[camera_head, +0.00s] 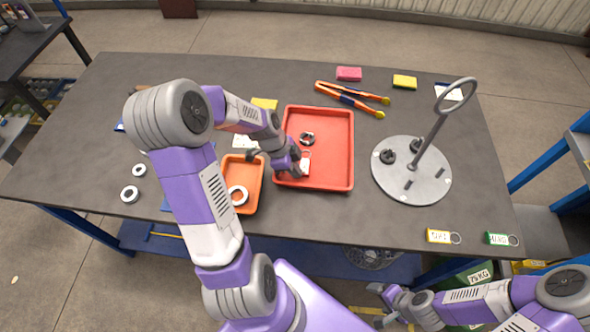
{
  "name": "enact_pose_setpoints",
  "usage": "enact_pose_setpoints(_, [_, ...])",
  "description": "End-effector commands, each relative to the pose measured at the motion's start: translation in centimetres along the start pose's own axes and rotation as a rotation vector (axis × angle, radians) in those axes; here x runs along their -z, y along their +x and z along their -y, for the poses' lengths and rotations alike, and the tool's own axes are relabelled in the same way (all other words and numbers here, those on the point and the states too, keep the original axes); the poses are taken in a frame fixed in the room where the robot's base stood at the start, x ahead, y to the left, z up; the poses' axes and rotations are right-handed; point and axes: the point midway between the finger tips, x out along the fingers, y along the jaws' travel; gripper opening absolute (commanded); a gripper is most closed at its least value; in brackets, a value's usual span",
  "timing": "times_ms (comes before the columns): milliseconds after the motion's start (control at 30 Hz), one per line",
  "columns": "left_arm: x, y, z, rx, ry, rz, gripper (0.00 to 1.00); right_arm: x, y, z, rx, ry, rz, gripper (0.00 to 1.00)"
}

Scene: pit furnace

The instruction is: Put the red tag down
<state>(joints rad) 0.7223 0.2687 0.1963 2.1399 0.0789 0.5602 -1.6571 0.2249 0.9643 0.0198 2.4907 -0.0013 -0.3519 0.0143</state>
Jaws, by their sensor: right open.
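A tag with a white label and what looks like a ring (306,158), probably the red tag, is in the red tray (335,178); its red edges blend into the tray. My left gripper (298,172) reaches into the tray's left side, right at the tag. The arm hides part of the fingers, so I cannot tell if they are shut on the tag or if it touches the tray floor. My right gripper (383,303) is open and empty, in front of the table, below its front edge.
A black ring part (307,139) lies in the red tray. A round grey stand (425,190) with an upright ring is right. A yellow tag (439,236) and a green tag (497,239) lie near the front edge.

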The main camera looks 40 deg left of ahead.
Motion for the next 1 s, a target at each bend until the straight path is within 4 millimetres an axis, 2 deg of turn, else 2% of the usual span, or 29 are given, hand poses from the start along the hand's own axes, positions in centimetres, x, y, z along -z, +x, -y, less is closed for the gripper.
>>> enact_pose_setpoints(300, [-0.1, 0.3, 0.0, 0.001, 0.001, 0.0, 0.0, 0.0, 0.3, -0.1, 0.0, 0.0, 0.0, 0.78])
enact_pose_setpoints(500, [-0.1, 0.2, 0.0, 0.001, 0.001, 0.0, 0.27, 0.0, 0.2, -0.1, 0.0, 0.0, 0.0, 0.78])
enact_pose_setpoints(867, [0.1, -0.2, 0.0, 0.001, 0.001, 0.0, 0.27, 0.0, -0.2, 0.1, 0.0, 0.0, 0.0, 0.78])
enact_pose_setpoints(1000, [0.0, -2.5, 0.1, 0.006, 0.0, 0.002, 0.27, 0.0, -0.6, 0.2, 0.0, 0.0, 0.0, 0.78])
